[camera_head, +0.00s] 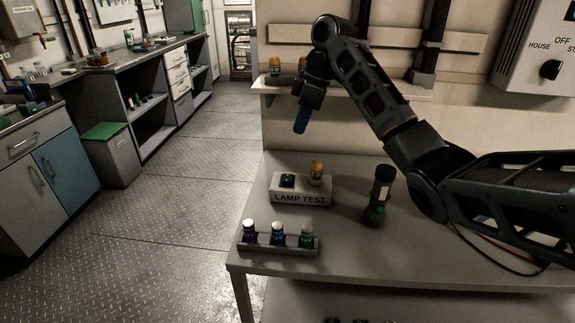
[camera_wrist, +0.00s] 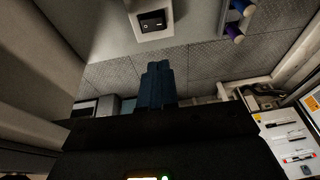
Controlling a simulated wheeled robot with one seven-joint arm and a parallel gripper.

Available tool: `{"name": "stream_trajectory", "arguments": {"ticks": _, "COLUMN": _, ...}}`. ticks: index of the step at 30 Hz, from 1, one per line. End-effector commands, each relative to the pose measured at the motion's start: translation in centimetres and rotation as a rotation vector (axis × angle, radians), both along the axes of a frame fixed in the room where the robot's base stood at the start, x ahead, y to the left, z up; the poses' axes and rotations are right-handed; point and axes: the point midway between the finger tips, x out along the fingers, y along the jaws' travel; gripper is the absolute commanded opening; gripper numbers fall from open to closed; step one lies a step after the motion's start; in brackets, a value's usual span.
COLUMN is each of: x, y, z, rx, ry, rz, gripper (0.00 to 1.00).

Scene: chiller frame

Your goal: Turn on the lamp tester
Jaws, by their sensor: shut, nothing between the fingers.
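The lamp tester (camera_head: 300,191) is a pale box marked LAMP TEST on the table. It has a black rocker switch (camera_head: 287,181) on its top left and an amber lamp (camera_head: 316,172) on its top right. The switch also shows in the wrist view (camera_wrist: 152,21), near the top edge. My gripper (camera_head: 301,121) points down with its blue fingers shut and empty, above the tester and apart from it. In the wrist view the shut fingers (camera_wrist: 156,84) are below the switch in the picture. I cannot tell whether the lamp is lit.
A black flashlight (camera_head: 379,197) stands upright right of the tester. A rack (camera_head: 277,250) with several coloured vials lies at the table's front left. A wall shelf (camera_head: 345,90) with amber lamps is behind my gripper. A control box (camera_head: 535,50) hangs at upper right.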

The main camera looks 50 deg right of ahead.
Motion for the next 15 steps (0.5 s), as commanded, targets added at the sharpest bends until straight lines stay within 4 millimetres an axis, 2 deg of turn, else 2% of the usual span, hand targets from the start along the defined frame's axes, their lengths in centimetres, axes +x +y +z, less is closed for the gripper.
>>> {"name": "stream_trajectory", "arguments": {"ticks": 5, "x": 0.3, "y": 0.4, "z": -1.4, "rx": 0.003, "ry": 0.001, "rz": 0.002, "gripper": 0.00}}
{"name": "stream_trajectory", "arguments": {"ticks": 15, "x": 1.4, "y": 1.6, "z": -7.0, "rx": 0.002, "ry": 0.004, "rz": 0.000, "gripper": 0.00}}
